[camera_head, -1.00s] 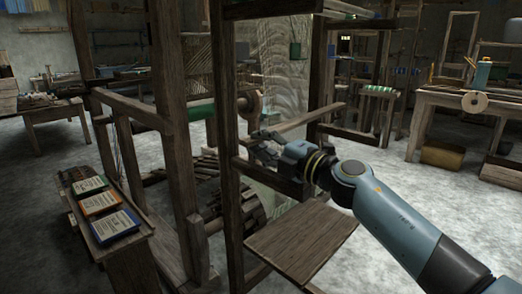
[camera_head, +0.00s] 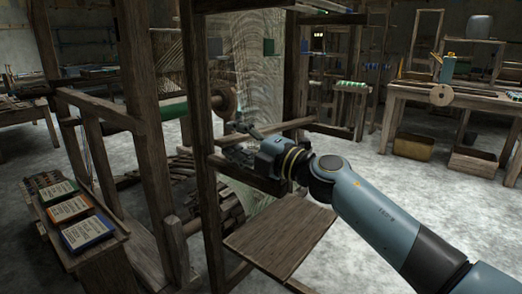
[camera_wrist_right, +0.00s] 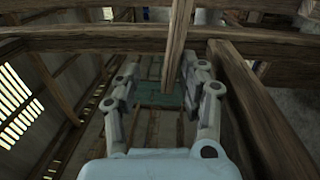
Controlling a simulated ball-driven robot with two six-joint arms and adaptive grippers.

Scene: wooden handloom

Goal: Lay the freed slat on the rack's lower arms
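The slat (camera_head: 285,127) is a light brown wooden strip. In the head view it lies across the dark wooden frame just beyond my right gripper. My right gripper (camera_head: 238,142) comes in from the right, its fingers spread around the near part of the slat. In the right wrist view the gripper (camera_wrist_right: 165,85) is open. A long strip that looks like the slat (camera_wrist_right: 180,50) runs between its fingers, closer to the right one. A dark bar of the rack (camera_head: 255,174) shows below the gripper. I cannot tell whether the slat touches the rack's arms. My left gripper is out of view.
A dark upright post (camera_head: 201,100) stands just left of the gripper. A flat wooden seat (camera_head: 281,236) is below my forearm. A side bench with books (camera_head: 76,222) stands at the left. A worktable (camera_head: 460,96) is at the right, with open floor before it.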

